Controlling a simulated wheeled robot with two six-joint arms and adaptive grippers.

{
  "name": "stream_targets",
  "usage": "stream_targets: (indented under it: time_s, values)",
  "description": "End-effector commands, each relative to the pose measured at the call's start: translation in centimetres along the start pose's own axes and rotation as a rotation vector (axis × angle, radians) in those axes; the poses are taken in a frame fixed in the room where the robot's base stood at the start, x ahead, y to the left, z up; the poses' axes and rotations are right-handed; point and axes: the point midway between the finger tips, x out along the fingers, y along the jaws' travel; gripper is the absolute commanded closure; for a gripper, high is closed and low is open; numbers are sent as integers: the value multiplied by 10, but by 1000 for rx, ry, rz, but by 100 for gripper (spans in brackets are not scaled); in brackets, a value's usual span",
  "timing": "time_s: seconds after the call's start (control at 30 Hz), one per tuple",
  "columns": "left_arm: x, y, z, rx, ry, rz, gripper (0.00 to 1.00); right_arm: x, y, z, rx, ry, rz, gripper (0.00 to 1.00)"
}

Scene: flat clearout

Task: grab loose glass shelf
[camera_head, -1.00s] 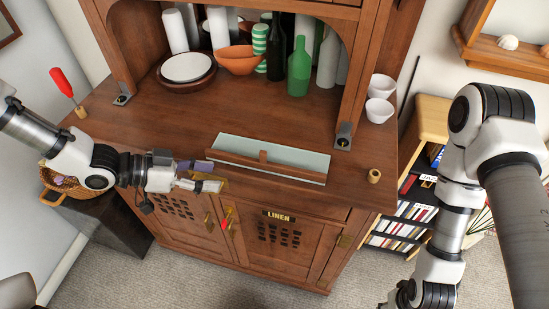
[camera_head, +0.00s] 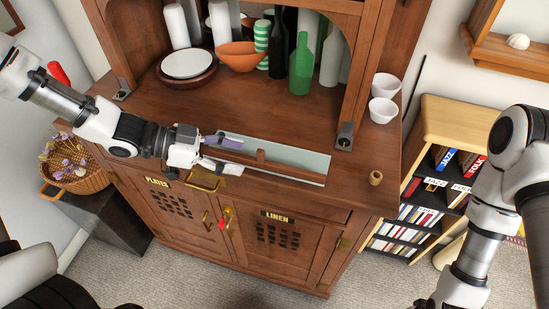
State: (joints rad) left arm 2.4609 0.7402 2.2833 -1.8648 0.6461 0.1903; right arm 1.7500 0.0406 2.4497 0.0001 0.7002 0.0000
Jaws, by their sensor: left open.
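The loose glass shelf (camera_head: 307,158) is a pale, greenish flat panel on the cabinet's wooden counter. A brown wooden strip (camera_head: 290,168) runs along its length, and a short wooden piece stands near its middle. My left gripper (camera_head: 237,155) is open at the left end of the shelf, one finger on the far side and one on the near side in the picture. It hides that end, and I cannot tell whether it touches the glass. My right arm (camera_head: 473,255) hangs at the right, with its gripper out of view.
The wooden cabinet (camera_head: 330,225) has doors below the counter. A green bottle (camera_head: 301,72), an orange bowl (camera_head: 238,57) and plates stand behind the shelf. White bowls (camera_head: 383,110) and a small wooden ring (camera_head: 376,178) are at the right. Cabinet uprights flank the recess.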

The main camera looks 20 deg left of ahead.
Motion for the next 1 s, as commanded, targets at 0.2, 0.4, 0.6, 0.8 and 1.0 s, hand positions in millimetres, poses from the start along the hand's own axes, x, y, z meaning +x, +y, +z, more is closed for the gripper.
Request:
stream_targets:
  time_s: [0.2, 0.4, 0.6, 0.8, 1.0]
  values:
    - [21, 0, 3, 1, -5, 0, 42, 11, 0, 0, -1, -1, 0, 60]
    - [50, -2, 4, 2, -8, 2, 42, 16, 0, 0, -1, -1, 0, 60]
    - [67, -3, 2, 0, -3, -3, 42, 17, 0, 0, -1, -1, 0, 60]
    - [67, -3, 2, 0, -1, -4, 45, 17, 0, 0, -1, 0, 0, 60]
    - [67, -3, 2, 0, -1, -4, 100, 17, 0, 0, -1, 0, 0, 60]
